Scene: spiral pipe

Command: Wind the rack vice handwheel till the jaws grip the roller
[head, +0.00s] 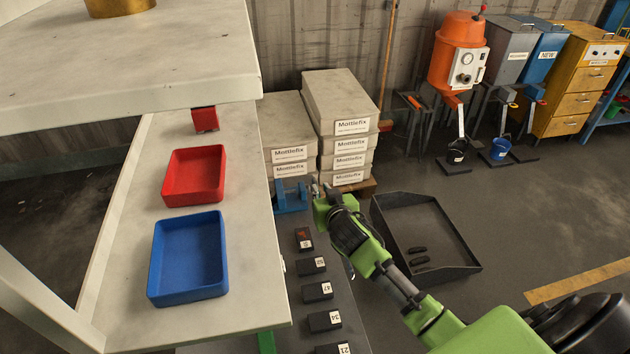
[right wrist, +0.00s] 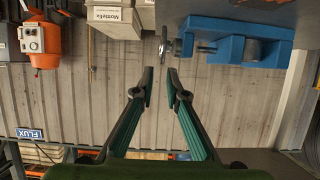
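The rack vice (head: 291,196) is blue and sits at the far end of the dark bench in the head view, partly hidden by my right arm. It also shows large at the top right of the right wrist view (right wrist: 232,42), which is upside down. Its grey handwheel (right wrist: 164,43) is seen nearly edge-on at the end of a screw. My right gripper (head: 318,188) is beside the vice; its two fingers show in the right wrist view (right wrist: 159,76), apart and empty, with the handwheel beyond the tips. I cannot make out the roller. My left gripper is out of view.
A red tray (head: 195,176) and blue tray (head: 188,258) stand on the pale shelf at left. Several numbered dark blocks (head: 317,291) line the bench. Mottlefix boxes (head: 340,104) are stacked behind. A black open bin (head: 440,225) is right of my arm.

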